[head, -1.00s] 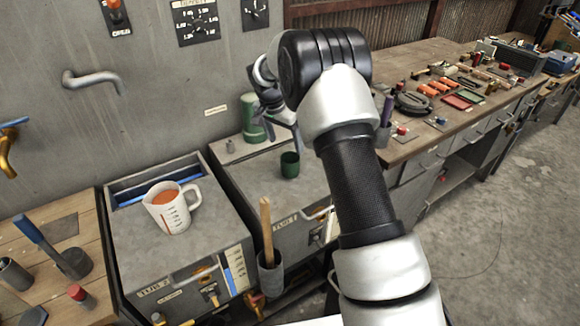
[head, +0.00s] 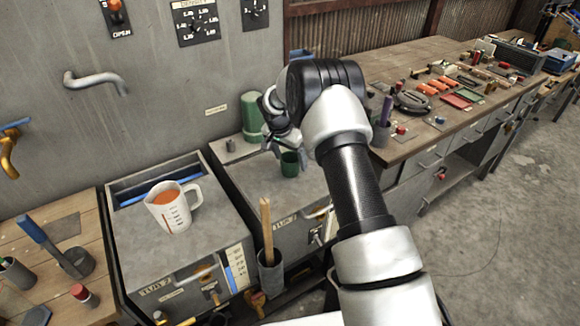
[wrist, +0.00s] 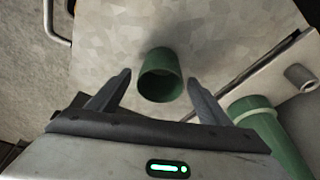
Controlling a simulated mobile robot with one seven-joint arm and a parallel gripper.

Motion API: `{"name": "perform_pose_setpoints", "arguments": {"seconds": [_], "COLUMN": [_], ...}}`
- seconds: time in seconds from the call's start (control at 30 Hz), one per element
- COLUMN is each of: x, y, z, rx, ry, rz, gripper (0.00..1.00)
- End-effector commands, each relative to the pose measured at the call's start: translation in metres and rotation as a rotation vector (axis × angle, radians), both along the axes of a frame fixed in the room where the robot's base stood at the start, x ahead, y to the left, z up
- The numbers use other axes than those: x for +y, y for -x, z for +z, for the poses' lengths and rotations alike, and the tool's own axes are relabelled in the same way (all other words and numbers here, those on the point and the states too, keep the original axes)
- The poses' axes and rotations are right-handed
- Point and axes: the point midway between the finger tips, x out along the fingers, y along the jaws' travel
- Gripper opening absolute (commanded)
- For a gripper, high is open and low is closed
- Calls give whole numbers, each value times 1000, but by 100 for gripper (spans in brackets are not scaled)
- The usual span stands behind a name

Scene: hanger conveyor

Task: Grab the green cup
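The green cup (head: 290,164) stands upright on the grey top of the right-hand tub unit in the head view. In the wrist view the green cup (wrist: 161,76) lies between and slightly beyond the fingertips of my gripper (wrist: 160,82). The fingers are spread wide, with a gap on each side of the cup. In the head view my gripper (head: 287,145) is just above and behind the cup, and the arm partly hides the area to its right.
A taller green canister (head: 251,118) stands behind the cup; it also shows in the wrist view (wrist: 268,135). A small grey cylinder (wrist: 300,77) is near it. A measuring jug (head: 173,207) with orange contents stands on the left tub. A grey holder (head: 271,272) with a wooden handle is in front.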

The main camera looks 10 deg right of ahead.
Motion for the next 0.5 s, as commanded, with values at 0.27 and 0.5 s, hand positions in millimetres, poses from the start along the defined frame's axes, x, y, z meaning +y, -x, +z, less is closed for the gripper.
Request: {"name": "perform_pose_setpoints", "arguments": {"seconds": [0.27,0.5], "x": [0,0], "y": [0,0], "z": [0,2], "rx": [0,-1], "ry": [0,0], "rz": [0,0], "gripper": [29,29]}}
